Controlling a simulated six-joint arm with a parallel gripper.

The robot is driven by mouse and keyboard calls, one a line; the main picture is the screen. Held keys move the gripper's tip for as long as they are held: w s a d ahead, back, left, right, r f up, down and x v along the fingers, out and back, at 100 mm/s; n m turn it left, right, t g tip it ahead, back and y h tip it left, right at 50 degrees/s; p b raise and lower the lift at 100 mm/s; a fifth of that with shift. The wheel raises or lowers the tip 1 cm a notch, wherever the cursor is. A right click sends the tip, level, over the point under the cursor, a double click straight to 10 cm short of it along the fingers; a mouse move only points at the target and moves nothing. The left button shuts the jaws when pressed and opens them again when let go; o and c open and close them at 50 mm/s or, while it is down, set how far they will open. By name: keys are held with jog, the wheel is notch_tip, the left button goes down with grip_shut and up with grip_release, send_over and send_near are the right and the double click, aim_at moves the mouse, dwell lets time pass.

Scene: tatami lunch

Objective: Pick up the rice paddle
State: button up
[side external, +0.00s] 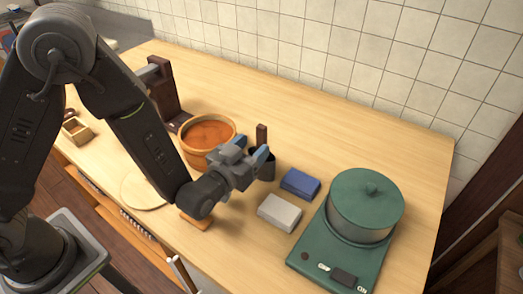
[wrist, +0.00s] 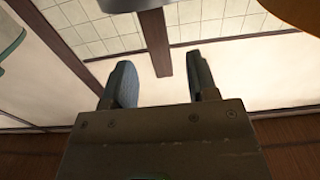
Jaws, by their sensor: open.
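The rice paddle appears to be the brown upright stick (side external: 261,135) standing in a dark grey cup (side external: 268,166). Only its handle shows; its lower part is hidden in the cup. My gripper (side external: 249,151) is open and empty, close in front of the handle and at the cup's rim height. In the wrist view the handle (wrist: 156,45) lies in the gap between the two fingers (wrist: 161,80), with the cup's grey edge (wrist: 140,4) at the top. I cannot tell whether the fingertips reach around it.
A wooden tub (side external: 184,151) stands just left of the cup. A blue box (side external: 300,183) and a white box (side external: 280,212) lie to its right. A green stove (side external: 320,250) with a lidded pot (side external: 365,205) is further right. The back of the counter is clear.

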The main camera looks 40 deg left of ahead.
aim_at(260, 141)
jog(key=w, duration=0.6)
jog(key=shift+w+f, duration=0.1)
jog(key=shift+f, duration=0.1)
jog(key=shift+c, duration=0.2)
grip_shut()
